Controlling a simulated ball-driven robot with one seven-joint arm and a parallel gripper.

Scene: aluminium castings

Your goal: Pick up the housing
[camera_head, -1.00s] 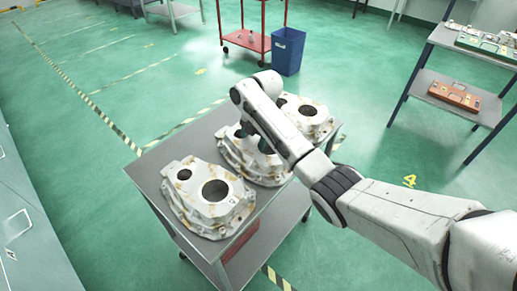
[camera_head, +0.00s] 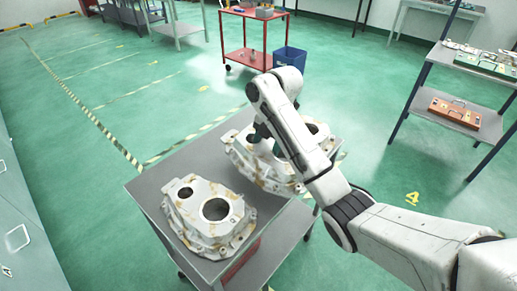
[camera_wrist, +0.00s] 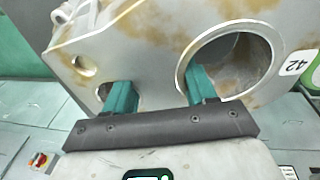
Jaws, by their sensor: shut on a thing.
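A pale, brown-stained cast housing (camera_head: 240,158) is in my gripper (camera_head: 268,142) over the far part of the grey cart. In the wrist view the housing (camera_wrist: 150,48) fills the upper picture and bears a tag reading 42. The teal fingers of my gripper (camera_wrist: 161,92) are shut on the metal between its large round opening and a smaller opening. Its underside is hidden, so its exact height above the cart is unclear. Another housing (camera_head: 187,210) stands on the near part of the cart, apart from my gripper. My arm hides part of the far castings.
The grey cart (camera_head: 150,183) has bare top at its left corner. A blue bin (camera_head: 290,58) and a red trolley (camera_head: 246,57) stand behind. A shelf rack with an orange case (camera_head: 455,112) is at right. Green floor lies open at left.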

